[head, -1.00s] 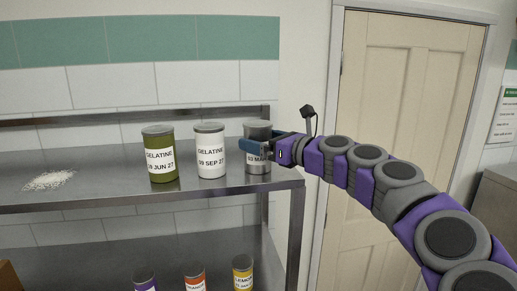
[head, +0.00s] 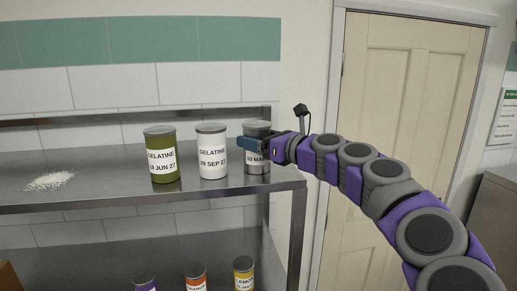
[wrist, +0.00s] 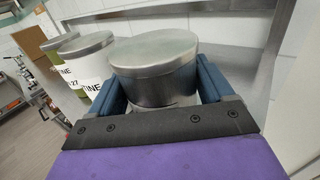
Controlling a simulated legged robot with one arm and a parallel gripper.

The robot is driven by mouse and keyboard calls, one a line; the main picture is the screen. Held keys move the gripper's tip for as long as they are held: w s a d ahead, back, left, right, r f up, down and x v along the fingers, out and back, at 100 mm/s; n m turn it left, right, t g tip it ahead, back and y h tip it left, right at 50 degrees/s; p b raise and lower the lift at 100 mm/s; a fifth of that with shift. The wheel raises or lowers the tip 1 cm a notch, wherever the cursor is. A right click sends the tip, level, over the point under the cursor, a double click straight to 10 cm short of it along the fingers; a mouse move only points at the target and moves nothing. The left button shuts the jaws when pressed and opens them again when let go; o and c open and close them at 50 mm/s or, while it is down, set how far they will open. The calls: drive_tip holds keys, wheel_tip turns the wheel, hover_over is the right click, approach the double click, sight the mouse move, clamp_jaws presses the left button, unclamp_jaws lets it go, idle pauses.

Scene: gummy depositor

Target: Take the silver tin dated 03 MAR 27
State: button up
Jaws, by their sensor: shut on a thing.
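The silver tin (head: 257,163) stands upright at the right end of the upper metal shelf. Its label reads "03 MAR" as far as it shows; my gripper hides the rest. My gripper (head: 246,144) is shut on the silver tin from the right, with a blue finger across its front. In the wrist view the tin (wrist: 155,65) sits between both blue fingers (wrist: 162,92). I cannot tell any gap between the tin and the shelf.
A white tin (head: 212,160) marked 09 SEP 27 stands close left of the silver tin. A green tin (head: 161,162) marked JUN 27 stands further left. White powder (head: 50,180) lies on the shelf (head: 105,192). Coloured tins (head: 195,279) stand below. A door (head: 405,90) is at the right.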

sight(266, 127)
drive_tip(key=shift+f, duration=0.15)
drive_tip(key=c, duration=0.4)
drive_tip(key=shift+w+r, duration=0.1)
drive_tip(key=shift+r, duration=0.5)
wheel_tip(266, 127, up, 3)
drive_tip(key=shift+d+f+p, duration=0.1)
drive_tip(key=shift+f+p, duration=0.05)
drive_tip(key=shift+p, duration=0.45)
drive_tip(key=shift+s+d, duration=0.1)
drive_tip(key=shift+s, duration=0.55)
drive_tip(key=s+d, duration=0.1)
drive_tip(key=s, duration=0.3)
drive_tip(key=s+d+r, duration=0.1)
drive_tip(key=s, duration=0.4)
drive_tip(key=s+d, duration=0.1)
drive_tip(key=s, duration=0.4)
drive_tip(key=shift+s+d+r+p, duration=0.15)
drive_tip(key=shift+s+d+p, duration=0.05)
drive_tip(key=shift+d+p, duration=0.15)
